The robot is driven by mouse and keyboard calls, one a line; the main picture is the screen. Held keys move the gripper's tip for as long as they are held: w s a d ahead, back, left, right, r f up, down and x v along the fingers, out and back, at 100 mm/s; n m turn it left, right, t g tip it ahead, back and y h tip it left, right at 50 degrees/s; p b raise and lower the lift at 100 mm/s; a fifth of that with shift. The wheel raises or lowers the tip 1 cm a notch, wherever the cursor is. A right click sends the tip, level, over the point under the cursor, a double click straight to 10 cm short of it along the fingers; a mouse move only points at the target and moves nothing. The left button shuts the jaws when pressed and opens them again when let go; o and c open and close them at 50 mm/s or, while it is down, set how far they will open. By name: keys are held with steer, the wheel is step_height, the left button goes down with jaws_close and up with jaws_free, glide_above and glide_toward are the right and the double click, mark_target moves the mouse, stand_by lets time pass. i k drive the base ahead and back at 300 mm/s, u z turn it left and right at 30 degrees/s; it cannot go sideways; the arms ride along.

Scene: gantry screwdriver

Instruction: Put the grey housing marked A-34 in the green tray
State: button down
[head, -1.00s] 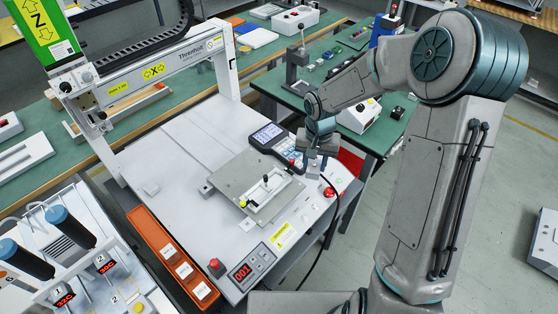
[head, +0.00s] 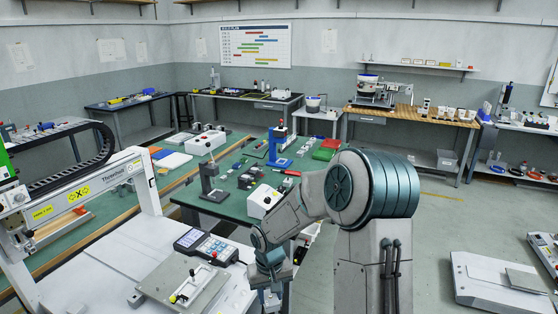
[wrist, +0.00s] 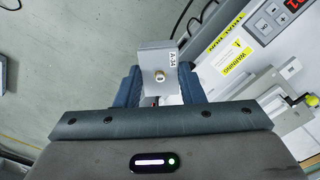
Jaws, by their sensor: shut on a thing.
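The grey housing (wrist: 158,72) shows its A-34 label in the wrist view. It sits between the dark blue fingers of my gripper (wrist: 158,88), which is shut on it. In the head view my gripper (head: 272,280) is low in the picture, beside the right edge of the gantry machine. The housing is hard to make out there. A flat green thing that looks like the green tray (head: 323,154) lies toward the back right of the green bench, beside a red one, well away from my gripper.
The gantry machine (head: 102,240) stands at the left, with a keypad pendant (head: 205,246) and a plate fixture (head: 180,286). The green bench (head: 232,205) behind holds a lever press (head: 212,182), a white box (head: 263,201) and a blue stand (head: 281,145).

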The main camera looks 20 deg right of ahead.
mark_target(323, 155)
steer(key=z, duration=0.55)
steer(key=i, duration=0.95)
steer(key=z, duration=1.15)
steer(key=i, duration=2.7)
steer(key=u, duration=0.65)
steer(key=i, duration=1.25)
steer(key=u, duration=0.85)
steer(key=i, duration=0.25)
steer(key=u, duration=0.15)
